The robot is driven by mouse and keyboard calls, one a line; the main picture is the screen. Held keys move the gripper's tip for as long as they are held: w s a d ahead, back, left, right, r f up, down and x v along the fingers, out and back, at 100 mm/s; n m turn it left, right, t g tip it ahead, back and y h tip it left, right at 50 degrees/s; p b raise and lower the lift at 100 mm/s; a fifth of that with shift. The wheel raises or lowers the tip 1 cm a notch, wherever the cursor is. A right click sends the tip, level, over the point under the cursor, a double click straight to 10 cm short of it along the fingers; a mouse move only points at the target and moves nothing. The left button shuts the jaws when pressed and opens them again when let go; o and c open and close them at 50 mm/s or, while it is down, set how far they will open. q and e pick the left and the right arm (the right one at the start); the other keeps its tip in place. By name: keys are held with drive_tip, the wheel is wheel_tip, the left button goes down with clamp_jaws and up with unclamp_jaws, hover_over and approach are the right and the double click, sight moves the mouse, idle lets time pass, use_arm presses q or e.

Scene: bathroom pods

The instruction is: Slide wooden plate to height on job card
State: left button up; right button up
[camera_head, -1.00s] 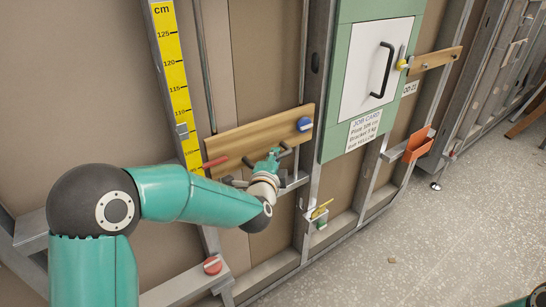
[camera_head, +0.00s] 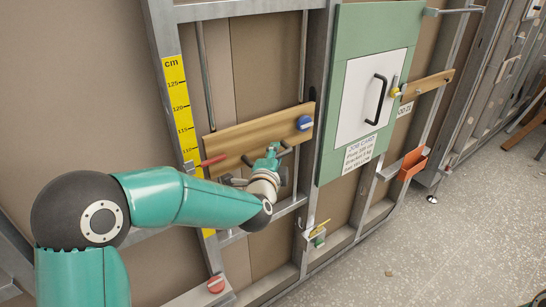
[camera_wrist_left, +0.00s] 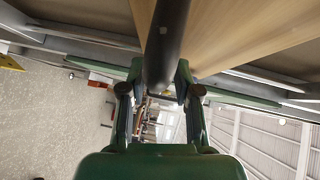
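The wooden plate (camera_head: 258,132) lies across the wall rails beside the yellow cm scale (camera_head: 179,110). It has a blue knob (camera_head: 304,123) at its right end and a red lever (camera_head: 213,160) at its lower left. The plate's left end is near the 110 mark; the exact reading is unclear. My left gripper (camera_head: 281,153) is at the plate's lower edge. In the left wrist view its fingers flank a dark handle bar (camera_wrist_left: 165,45) and appear closed on it. The job card (camera_head: 361,153) appears to read plate 109 cm. My right gripper is out of view.
A green panel with a white door (camera_head: 373,88) and black handle stands right of the plate. Another wooden board (camera_head: 428,84) with a yellow knob is beyond it. An orange bin (camera_head: 413,163) hangs lower right. A red knob (camera_head: 216,284) sits below. Floor at right is mostly clear.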

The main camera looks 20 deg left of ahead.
use_arm(q)
drive_tip(key=shift+f, duration=0.15)
drive_tip(key=s, duration=0.4)
drive_tip(key=s+d+r, duration=0.1)
drive_tip(key=s, duration=0.7)
drive_tip(key=shift+d+r, duration=0.2)
drive_tip(key=shift+r, duration=0.1)
drive_tip(key=shift+w, duration=0.1)
drive_tip(key=s+a+f+n+g+h+p, duration=0.1)
drive_tip(key=s+a+f+g, duration=0.2)
drive_tip(key=f, duration=1.1)
drive_tip(key=s+f+n+g+p, duration=0.1)
drive_tip(key=s+f+g, duration=0.35)
drive_tip(key=f, duration=0.95)
drive_tip(key=s+d+f+n+g+h, duration=0.1)
drive_tip(key=s+d+f+n+g, duration=0.1)
drive_tip(key=s+n, duration=0.3)
drive_tip(key=s+d+f+n+g+h, duration=0.2)
drive_tip(key=s+d+f+n+g, duration=0.1)
drive_tip(key=s+f+n, duration=0.2)
drive_tip(key=s+d+f+n+g+h, duration=0.1)
drive_tip(key=s+d+f+n+g, duration=0.2)
drive_tip(key=s, duration=0.4)
drive_tip(key=shift+s+f+n+g+h, duration=0.1)
drive_tip(key=shift+f+n+g+h, duration=0.3)
drive_tip(key=shift+n, duration=0.8)
